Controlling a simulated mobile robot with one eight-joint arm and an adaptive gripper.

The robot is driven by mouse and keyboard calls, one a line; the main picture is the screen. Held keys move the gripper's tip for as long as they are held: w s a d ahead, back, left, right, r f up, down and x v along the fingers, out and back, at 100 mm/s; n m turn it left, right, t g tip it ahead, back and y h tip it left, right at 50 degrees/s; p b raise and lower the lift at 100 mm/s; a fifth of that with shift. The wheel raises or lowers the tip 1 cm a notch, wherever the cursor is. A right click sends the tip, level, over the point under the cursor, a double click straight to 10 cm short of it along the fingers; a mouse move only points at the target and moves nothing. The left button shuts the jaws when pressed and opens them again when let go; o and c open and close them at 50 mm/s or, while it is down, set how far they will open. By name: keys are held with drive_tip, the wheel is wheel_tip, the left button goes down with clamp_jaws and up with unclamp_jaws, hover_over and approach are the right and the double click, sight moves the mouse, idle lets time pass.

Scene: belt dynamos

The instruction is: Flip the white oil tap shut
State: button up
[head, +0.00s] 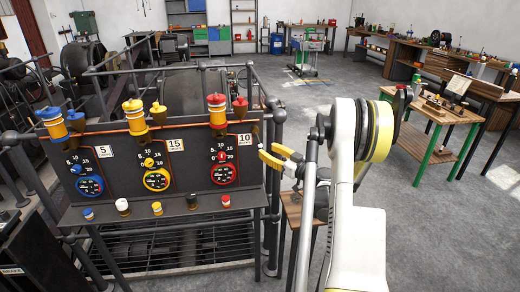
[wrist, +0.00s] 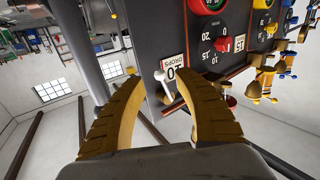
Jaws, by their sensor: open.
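The black dynamo panel (head: 120,145) stands at left in the head view. A white lever, which looks like the oil tap (wrist: 162,76), shows in the wrist view beside the "10 drops" label (wrist: 174,68). The lever lies between and slightly beyond my fingertips, and I cannot tell whether it touches them. In the head view I cannot make it out clearly near my gripper. My gripper (head: 270,156) is open at the panel's right edge; its yellow fingers (wrist: 155,88) spread around the lever in the wrist view, which is upside down.
Red, yellow and blue oil cups (head: 133,112) top the panel, above dials (head: 157,180). Several small knobs (head: 157,208) sit on the ledge below. Grey pipe rails (head: 270,200) frame the panel on the right. Benches (head: 440,115) stand at right; open floor lies between.

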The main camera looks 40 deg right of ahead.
sight(260, 144)
drive_tip(key=w+b, duration=0.1)
drive_tip(key=w, duration=0.4)
drive_tip(key=shift+a, duration=0.1)
drive_tip(key=shift+s, duration=0.1)
drive_tip(key=shift+c, duration=0.4)
clamp_jaws()
